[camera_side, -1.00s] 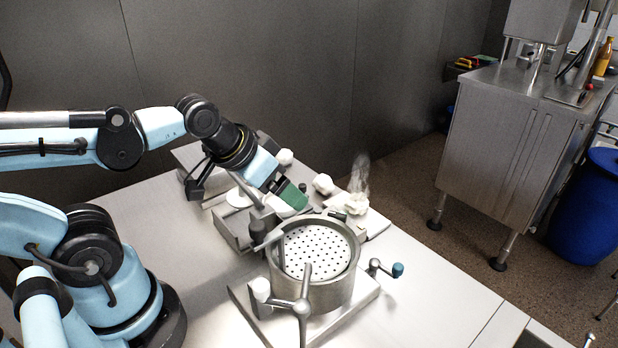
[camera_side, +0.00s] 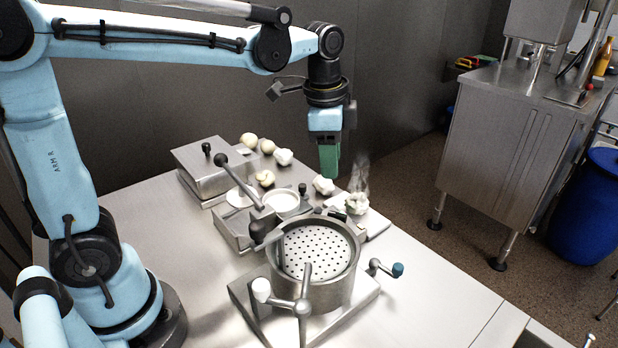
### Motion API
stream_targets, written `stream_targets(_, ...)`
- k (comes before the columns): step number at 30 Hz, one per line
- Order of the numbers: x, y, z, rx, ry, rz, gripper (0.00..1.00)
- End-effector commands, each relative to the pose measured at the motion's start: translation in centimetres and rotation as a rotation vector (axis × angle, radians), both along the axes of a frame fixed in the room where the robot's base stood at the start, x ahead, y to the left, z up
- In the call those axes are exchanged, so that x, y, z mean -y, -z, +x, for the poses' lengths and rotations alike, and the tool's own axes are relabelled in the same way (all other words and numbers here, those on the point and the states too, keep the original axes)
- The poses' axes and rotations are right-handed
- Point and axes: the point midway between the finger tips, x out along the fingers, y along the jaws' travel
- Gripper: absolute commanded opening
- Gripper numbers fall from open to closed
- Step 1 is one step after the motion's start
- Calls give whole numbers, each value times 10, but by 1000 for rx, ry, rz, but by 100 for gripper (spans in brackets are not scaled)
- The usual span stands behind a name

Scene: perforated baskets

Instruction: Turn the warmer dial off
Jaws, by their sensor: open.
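My gripper (camera_side: 329,172) points straight down with green fingers, in the air above the back of the table. It is empty and touches nothing that I can see. A flat metal plate (camera_side: 376,225) behind the perforated basket bears a pale, steaming piece (camera_side: 357,203). I cannot make out a clearly marked warmer dial. A small crank with a blue knob (camera_side: 397,270) sticks out to the right of the basket. A lidded metal box (camera_side: 212,165) with a black knob (camera_side: 206,148) stands at the back left.
The round perforated basket (camera_side: 318,252) sits in a metal pot with a white-knobbed handle (camera_side: 261,290) in front. A lever (camera_side: 240,180) and a small white bowl (camera_side: 281,201) stand behind it. Several pale lumps (camera_side: 284,157) lie at the back.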

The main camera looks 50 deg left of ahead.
Motion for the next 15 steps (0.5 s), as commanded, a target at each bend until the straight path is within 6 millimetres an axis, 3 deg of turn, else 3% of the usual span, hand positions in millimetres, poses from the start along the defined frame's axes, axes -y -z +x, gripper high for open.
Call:
stream_targets(6,7,6,20,-99,168,18,43)
stream_targets(15,8,20,24,-119,205,20,43)
